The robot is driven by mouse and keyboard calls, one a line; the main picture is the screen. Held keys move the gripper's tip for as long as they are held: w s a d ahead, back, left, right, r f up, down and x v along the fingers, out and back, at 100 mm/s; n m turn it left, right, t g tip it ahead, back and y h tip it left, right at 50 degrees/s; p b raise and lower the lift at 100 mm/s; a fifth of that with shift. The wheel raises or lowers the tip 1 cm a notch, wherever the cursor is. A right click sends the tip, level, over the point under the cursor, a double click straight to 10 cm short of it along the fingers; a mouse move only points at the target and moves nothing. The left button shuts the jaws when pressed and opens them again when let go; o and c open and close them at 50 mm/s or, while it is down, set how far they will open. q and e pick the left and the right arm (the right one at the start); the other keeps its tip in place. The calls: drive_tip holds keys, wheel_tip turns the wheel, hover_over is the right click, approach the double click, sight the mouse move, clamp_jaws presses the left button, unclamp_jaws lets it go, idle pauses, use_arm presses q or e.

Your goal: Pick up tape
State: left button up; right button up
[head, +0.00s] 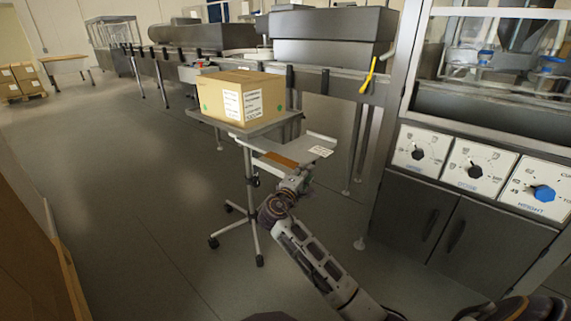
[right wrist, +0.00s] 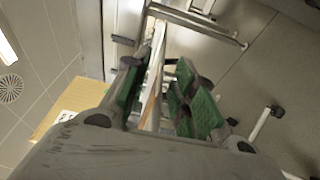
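My right gripper (head: 300,172) is at the near edge of a small side shelf (head: 318,141), with my forearm reaching up from the bottom. In the right wrist view its two green-padded fingers (right wrist: 163,100) are apart, with a thin pale and tan edge showing in the gap. I cannot tell whether they touch it. No roll of tape is clearly visible. A flat brown strip (head: 279,158) lies along the shelf beside the gripper; I cannot tell whether it is tape. My left gripper is not in view.
A control cabinet (head: 470,212) with dials is on the right. The floor (head: 150,190) to the left is clear.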

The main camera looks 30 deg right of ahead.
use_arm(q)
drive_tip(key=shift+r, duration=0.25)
use_arm(e)
clamp_jaws()
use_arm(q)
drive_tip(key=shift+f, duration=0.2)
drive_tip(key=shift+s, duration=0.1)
use_arm(e)
drive_tip(key=shift+r, duration=0.15)
use_arm(q)
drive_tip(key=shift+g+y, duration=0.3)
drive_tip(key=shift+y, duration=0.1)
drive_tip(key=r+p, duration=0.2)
drive_tip(key=p, duration=0.1)
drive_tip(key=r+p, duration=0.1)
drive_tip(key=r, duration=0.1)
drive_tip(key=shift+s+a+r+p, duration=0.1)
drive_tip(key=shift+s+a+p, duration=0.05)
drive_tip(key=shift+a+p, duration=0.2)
use_arm(e)
wheel_tip(320, 180, up, 10)
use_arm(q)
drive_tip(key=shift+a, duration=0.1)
